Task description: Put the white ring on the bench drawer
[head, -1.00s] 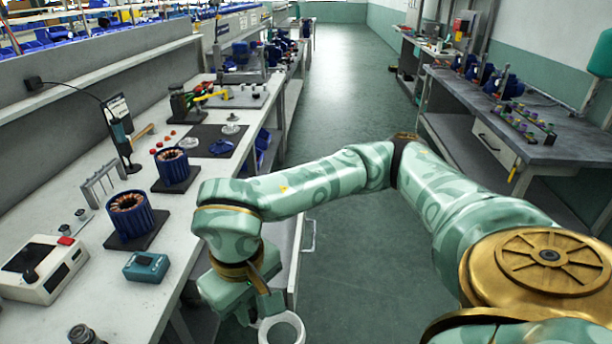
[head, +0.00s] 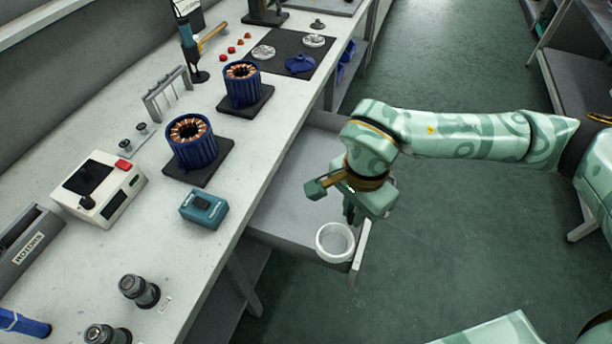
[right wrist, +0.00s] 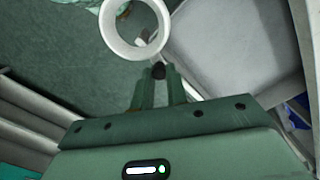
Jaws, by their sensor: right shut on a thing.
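The white ring (head: 335,257) is in my right gripper (head: 350,214), which is shut on it. In the head view the ring appears over the front end of the open bench drawer (head: 290,183); its height above the drawer is hard to tell. In the right wrist view the ring (right wrist: 109,36) sits at the fingertips (right wrist: 158,72), with the pale drawer floor (right wrist: 225,45) to its right and green floor to its left. The drawer's inside looks empty where it shows; my arm hides part of it. My left gripper is out of view.
The bench (head: 110,245) holds two blue motor stators (head: 191,146) on dark pads, a teal box (head: 204,208) near the edge above the drawer, a white tester (head: 98,190) and dark cylindrical parts (head: 139,291). The green aisle floor is clear.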

